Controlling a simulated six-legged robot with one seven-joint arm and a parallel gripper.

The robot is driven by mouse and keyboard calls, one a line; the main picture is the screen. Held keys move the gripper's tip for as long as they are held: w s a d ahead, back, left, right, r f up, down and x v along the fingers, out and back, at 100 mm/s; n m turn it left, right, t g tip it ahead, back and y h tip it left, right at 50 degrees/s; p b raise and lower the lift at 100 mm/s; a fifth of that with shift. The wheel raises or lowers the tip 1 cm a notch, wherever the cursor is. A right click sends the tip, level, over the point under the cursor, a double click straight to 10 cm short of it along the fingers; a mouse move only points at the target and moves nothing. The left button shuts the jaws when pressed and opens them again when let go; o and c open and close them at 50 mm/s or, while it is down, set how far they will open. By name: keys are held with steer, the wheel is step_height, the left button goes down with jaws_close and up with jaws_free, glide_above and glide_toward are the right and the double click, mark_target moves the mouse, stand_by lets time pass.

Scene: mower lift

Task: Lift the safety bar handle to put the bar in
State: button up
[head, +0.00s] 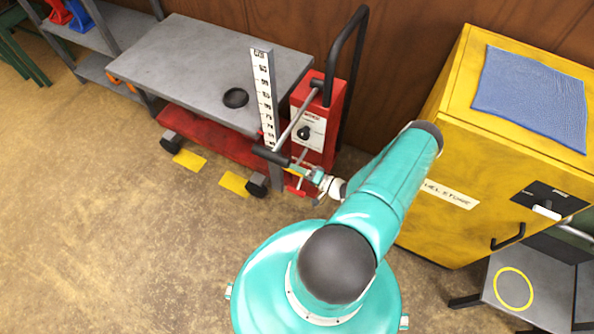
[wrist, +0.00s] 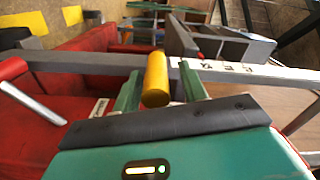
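The safety bar handle (wrist: 156,82) is a short yellow cylinder in the wrist view. It also shows as a small yellow piece (head: 294,171) at the foot of the lift's red control box in the head view. My gripper (wrist: 160,88) has its two green fingers on either side of the handle. A narrow gap shows between the handle and the right finger; the left finger is close to it, and touching cannot be told. In the head view my gripper (head: 305,174) is low beside the lift. The bar behind the handle is mostly hidden.
The lift has a grey table (head: 190,62), a white scale post (head: 264,95), a red control box (head: 316,125) and a black-gripped lever (head: 270,156) close above my gripper. A yellow cabinet (head: 440,170) stands at right.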

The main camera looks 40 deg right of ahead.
steer(key=shift+s+f, duration=0.1)
steer(key=v, duration=1.3)
steer(key=shift+s, duration=0.3)
steer(key=shift+s, duration=0.1)
